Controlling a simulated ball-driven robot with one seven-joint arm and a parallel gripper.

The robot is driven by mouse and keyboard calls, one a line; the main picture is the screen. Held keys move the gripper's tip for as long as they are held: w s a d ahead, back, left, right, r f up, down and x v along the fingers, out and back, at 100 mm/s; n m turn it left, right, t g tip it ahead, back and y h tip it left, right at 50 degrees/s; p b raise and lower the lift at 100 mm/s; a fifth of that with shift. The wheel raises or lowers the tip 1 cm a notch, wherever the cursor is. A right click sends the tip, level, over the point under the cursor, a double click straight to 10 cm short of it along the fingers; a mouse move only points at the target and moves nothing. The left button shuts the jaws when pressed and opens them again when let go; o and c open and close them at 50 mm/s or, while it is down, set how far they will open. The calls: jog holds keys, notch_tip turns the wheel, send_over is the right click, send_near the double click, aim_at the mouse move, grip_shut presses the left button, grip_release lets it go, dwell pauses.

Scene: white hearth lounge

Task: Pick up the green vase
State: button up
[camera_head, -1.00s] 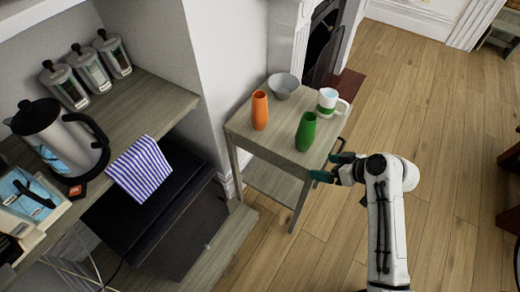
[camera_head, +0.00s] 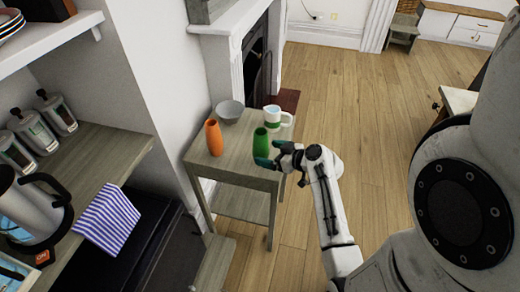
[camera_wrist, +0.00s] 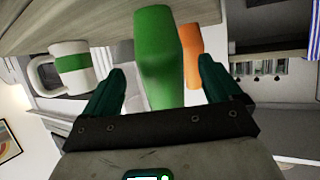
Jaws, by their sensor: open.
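The green vase (camera_head: 261,143) stands upright on the small wooden side table (camera_head: 232,171), near its right edge. My gripper (camera_head: 272,155) is at the right of the vase at about table height, with its fingers reaching toward it. In the wrist view, which looks upside down, the green vase (camera_wrist: 158,50) shows between the two spread fingers of my gripper (camera_wrist: 162,82). The jaws are open, and I see a gap on each side of the vase. Whether a finger touches it in the head view I cannot tell.
An orange vase (camera_head: 214,137) stands left of the green one. A grey bowl (camera_head: 231,111) and a white mug with a green band (camera_head: 276,117) are behind. A counter with a kettle (camera_head: 28,207) and striped cloth (camera_head: 107,219) is at left. Wooden floor lies open at right.

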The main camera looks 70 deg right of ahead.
aim_at(267, 151)
jog(key=shift+r+p+x, duration=0.15)
jog(key=shift+p+x, duration=0.05)
jog(key=shift+x, duration=0.9)
jog(key=shift+r+p+x, duration=0.15)
jog(key=shift+p+x, duration=0.05)
jog(key=shift+x, duration=0.95)
jog(key=shift+w+r, duration=0.1)
jog(key=c, duration=1.2)
jog(key=shift+c, duration=0.2)
